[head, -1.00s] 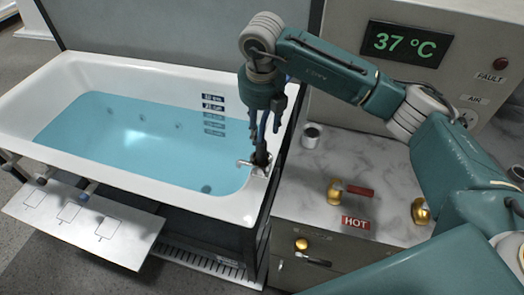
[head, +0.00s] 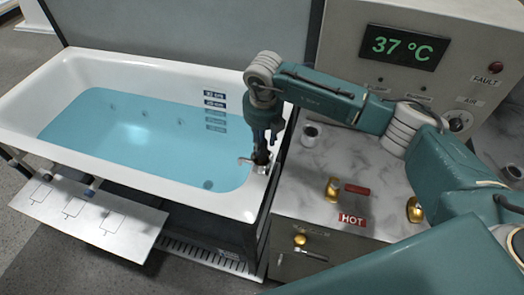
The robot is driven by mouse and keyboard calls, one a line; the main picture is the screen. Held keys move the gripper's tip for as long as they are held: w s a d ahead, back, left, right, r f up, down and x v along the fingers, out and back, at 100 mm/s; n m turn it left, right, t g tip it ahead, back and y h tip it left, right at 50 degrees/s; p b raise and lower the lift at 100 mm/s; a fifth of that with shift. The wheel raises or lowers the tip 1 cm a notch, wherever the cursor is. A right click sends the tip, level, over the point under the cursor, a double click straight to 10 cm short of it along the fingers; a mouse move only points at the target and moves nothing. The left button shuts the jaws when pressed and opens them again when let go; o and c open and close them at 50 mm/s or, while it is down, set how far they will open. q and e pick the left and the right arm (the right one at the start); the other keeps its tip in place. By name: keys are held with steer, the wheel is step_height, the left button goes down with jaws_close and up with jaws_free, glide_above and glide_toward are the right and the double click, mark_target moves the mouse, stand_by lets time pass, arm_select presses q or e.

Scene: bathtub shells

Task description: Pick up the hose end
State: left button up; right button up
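My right gripper (head: 262,146) points straight down at the near right corner of the bathtub (head: 215,205), where a metal spout sits on the rim. A dark upright piece, which looks like the hose end (head: 261,157), shows just below and between the fingers. The fingers hide most of it, and I cannot tell whether they are shut on it or only around it. My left gripper is not in view.
A marble counter (head: 300,195) right of the tub carries a small cup (head: 310,134), brass valves (head: 333,189) and a HOT label (head: 352,220). A panel with a 37 °C display (head: 403,47) stands behind. A white tray (head: 100,225) with outlined squares juts out in front.

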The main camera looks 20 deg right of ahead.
jaws_close()
steer(key=shift+r, duration=0.1)
